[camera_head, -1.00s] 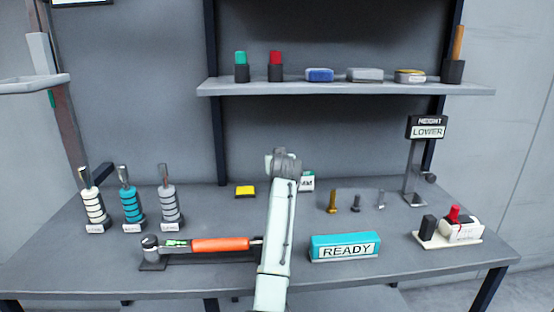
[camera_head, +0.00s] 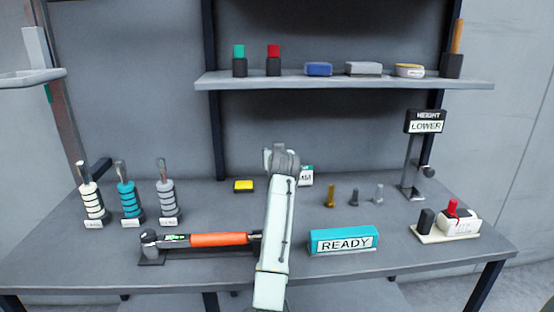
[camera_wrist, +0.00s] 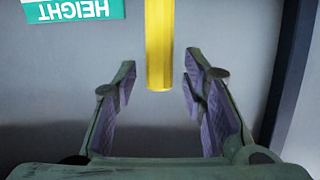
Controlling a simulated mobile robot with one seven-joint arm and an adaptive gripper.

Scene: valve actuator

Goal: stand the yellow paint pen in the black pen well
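The yellow paint pen (camera_wrist: 159,45) shows in the wrist view as a yellow cylinder coming down from the top edge, its end between my fingers. My gripper (camera_wrist: 158,92) is open around that end, with a gap on both sides. In the head view my gripper (camera_head: 283,160) is over the back middle of the bench, and I cannot make out the pen there; my arm may hide it. Which holder is the pen well is unclear: a black cup (camera_head: 452,66) at the shelf's right end holds an orange-brown stick, and a black upright piece (camera_head: 426,222) stands on a white base.
A teal HEIGHT card (camera_wrist: 75,12) appears upside down in the wrist view. Around my arm are a yellow block (camera_head: 243,186), an orange-handled tool (camera_head: 219,240), several small bolts (camera_head: 354,197) and the READY block (camera_head: 343,241). The shelf (camera_head: 330,82) overhangs the back.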

